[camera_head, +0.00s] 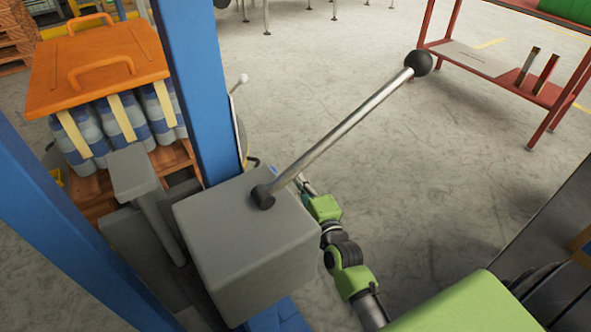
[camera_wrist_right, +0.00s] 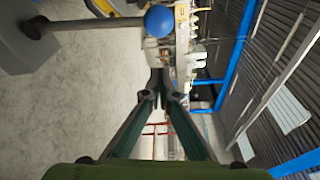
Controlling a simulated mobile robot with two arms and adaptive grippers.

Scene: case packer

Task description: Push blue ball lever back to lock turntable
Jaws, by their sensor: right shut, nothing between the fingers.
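The blue ball (camera_wrist_right: 160,20) sits at the end of a short dark rod at the top of the right wrist view. The rod comes out of a grey housing (camera_wrist_right: 15,40) at the left. My left gripper is not in view.
A long metal lever with a black ball (camera_head: 418,63) rises from the grey box. A blue post (camera_head: 195,80) stands beside it. An orange lid (camera_head: 100,65) covers bottles at the left. A red table (camera_head: 500,75) stands at the upper right. Open floor lies between.

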